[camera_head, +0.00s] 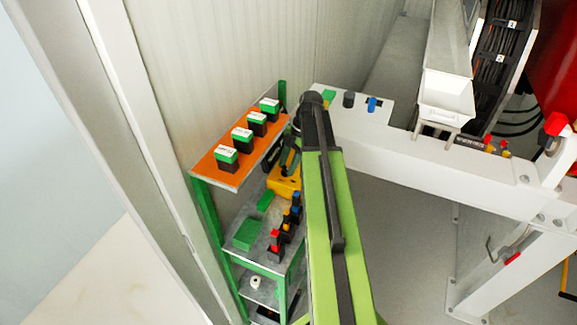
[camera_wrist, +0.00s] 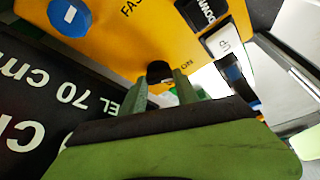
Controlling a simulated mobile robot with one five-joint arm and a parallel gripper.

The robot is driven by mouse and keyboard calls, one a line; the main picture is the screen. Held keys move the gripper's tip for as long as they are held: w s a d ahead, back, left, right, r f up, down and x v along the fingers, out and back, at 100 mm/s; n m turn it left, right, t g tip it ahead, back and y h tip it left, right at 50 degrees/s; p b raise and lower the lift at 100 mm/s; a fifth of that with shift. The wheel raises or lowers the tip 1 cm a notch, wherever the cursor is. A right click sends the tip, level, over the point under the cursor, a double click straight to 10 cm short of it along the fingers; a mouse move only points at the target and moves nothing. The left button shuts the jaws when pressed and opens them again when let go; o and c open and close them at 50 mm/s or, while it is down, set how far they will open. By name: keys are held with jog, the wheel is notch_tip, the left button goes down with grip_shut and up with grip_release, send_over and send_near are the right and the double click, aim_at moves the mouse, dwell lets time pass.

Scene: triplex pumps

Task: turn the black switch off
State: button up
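The black switch (camera_wrist: 160,71) is a round dark knob on a yellow control box (camera_wrist: 125,45). An "ON" label shows to its right in the wrist view. My gripper (camera_wrist: 163,88) is open, with its two green fingers either side of the switch; whether they touch it is not clear. The lower part of the switch's face and its pointer direction cannot be made out. In the head view the yellow box (camera_head: 285,182) sits on the middle shelf, partly hidden by my arm, and the switch is hidden.
An orange shelf (camera_head: 208,163) with several black-and-green boxes stands above. Radios with coloured tops (camera_head: 275,246) stand on the shelf near my arm. A dark lettered panel (camera_wrist: 40,110) lies left.

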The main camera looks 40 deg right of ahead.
grip_shut()
jog(key=shift+m, duration=0.3)
jog(key=m, duration=0.1)
jog(key=m+t, duration=0.1)
jog(key=m, duration=0.1)
jog(key=m+t, duration=0.1)
jog(key=m, duration=0.1)
jog(key=shift+s+a+h, duration=0.1)
jog(key=shift+s+h, duration=0.15)
jog(key=shift+h, duration=0.15)
jog(key=m+t, duration=0.1)
jog(key=m, duration=0.2)
jog(key=m+h, duration=0.1)
jog(key=m, duration=0.2)
jog(key=shift+t, duration=0.4)
jog(key=shift+h, duration=0.3)
jog(key=shift+o, duration=2)
grip_release()
